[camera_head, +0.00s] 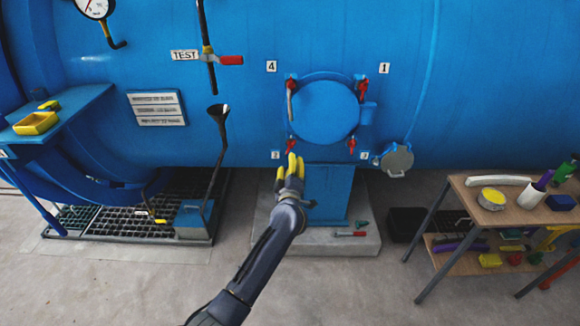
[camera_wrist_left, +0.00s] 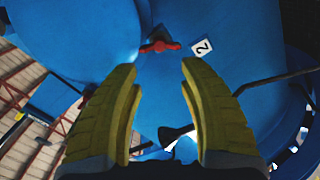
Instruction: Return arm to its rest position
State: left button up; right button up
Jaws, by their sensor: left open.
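My left gripper (camera_head: 291,164) has yellow fingers and is raised in front of the lower left of the round blue hatch (camera_head: 325,112). In the left wrist view the gripper (camera_wrist_left: 160,85) is open, with nothing between its fingers. A red clamp handle (camera_wrist_left: 160,46) beside a numbered white label (camera_wrist_left: 202,47) shows beyond the fingertips, apart from them. In the head view the lower left red handle (camera_head: 291,145) is just above the fingertips; contact cannot be told there. My right gripper is not in view.
A blue pedestal (camera_head: 328,196) is behind my arm. A workbench (camera_head: 470,191) with tools is at right; a blue shelf (camera_head: 75,108) with a yellow tray (camera_head: 36,123) is at left. The front floor is clear.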

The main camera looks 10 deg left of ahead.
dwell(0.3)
